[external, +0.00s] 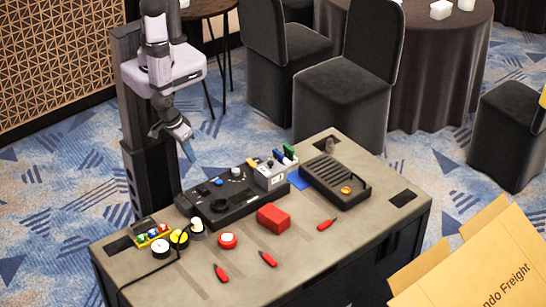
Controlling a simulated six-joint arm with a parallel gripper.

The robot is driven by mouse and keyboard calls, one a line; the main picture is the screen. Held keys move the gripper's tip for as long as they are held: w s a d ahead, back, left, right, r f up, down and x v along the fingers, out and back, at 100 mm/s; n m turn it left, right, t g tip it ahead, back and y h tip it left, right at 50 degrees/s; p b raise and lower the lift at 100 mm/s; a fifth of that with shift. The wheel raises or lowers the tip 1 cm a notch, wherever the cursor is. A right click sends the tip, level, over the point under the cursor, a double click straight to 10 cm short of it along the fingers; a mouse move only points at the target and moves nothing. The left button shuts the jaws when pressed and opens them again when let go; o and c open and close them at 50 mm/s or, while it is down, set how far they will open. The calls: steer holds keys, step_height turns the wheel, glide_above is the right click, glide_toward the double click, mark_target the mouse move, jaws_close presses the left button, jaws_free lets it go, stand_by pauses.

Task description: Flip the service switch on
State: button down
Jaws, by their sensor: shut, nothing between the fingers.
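A black control panel (222,203) lies on the table, with a blue knob or button (218,181) and a pale round knob (236,172) on it. A small light grey box (270,177) stands at the panel's right end, with small dark parts on top. I cannot tell for sure which part is the service switch or how it is set. My gripper (188,152) points down, shut and empty, above and behind the panel's left part. It is apart from the panel and the box.
A red block (273,218), red-handled tools (268,259), tape rolls (161,248) and a black slotted tray (336,181) lie on the table (310,265). Coloured markers stand by the grey box. A cable runs at the left. An open carton (470,270) is at the front right.

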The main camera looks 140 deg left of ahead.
steer(key=b, duration=0.7)
glide_above(205, 190)
steer(key=d, duration=0.1)
steer(key=f, duration=1.2)
steer(key=shift+s, duration=0.2)
steer(key=shift+w+d+f+b, duration=0.15)
steer(key=shift+f+b, duration=0.15)
steer(key=shift+f, duration=0.35)
